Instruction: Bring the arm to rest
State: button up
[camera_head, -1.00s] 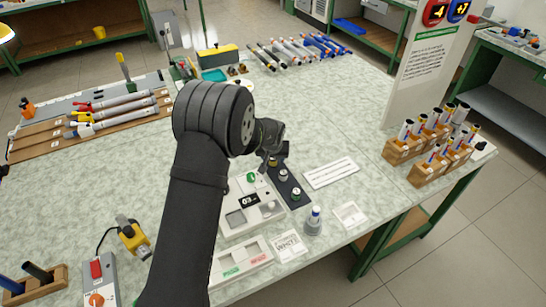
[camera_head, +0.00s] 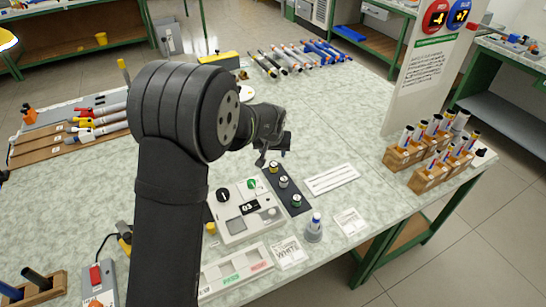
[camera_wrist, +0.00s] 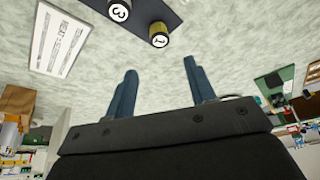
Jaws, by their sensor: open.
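My gripper (camera_head: 274,156) is held above the middle of the worktable (camera_head: 340,120), behind the device with the number display. In the wrist view my gripper (camera_wrist: 160,85) shows two blue-grey fingers spread well apart with nothing between them. Beyond the fingers is bare mottled table top. My dark arm fills the left middle of the head view and hides part of the table behind it.
A dark strip with numbered knobs (camera_head: 295,199) lies beside the display device (camera_head: 240,217). A white card (camera_head: 331,179), a small stand (camera_head: 314,230) and wooden rod racks (camera_head: 405,155) are to the right. Several rods (camera_head: 300,55) lie at the back. The centre right is clear.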

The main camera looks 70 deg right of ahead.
aim_at(274, 165)
jog(key=shift+v, duration=0.85)
jog(key=shift+f, duration=0.1)
jog(key=x, duration=1.2)
jog(key=shift+f, duration=0.15)
notch_tip(274, 165, up, 3)
jog(key=shift+f, duration=0.15)
jog(key=shift+r, duration=0.4)
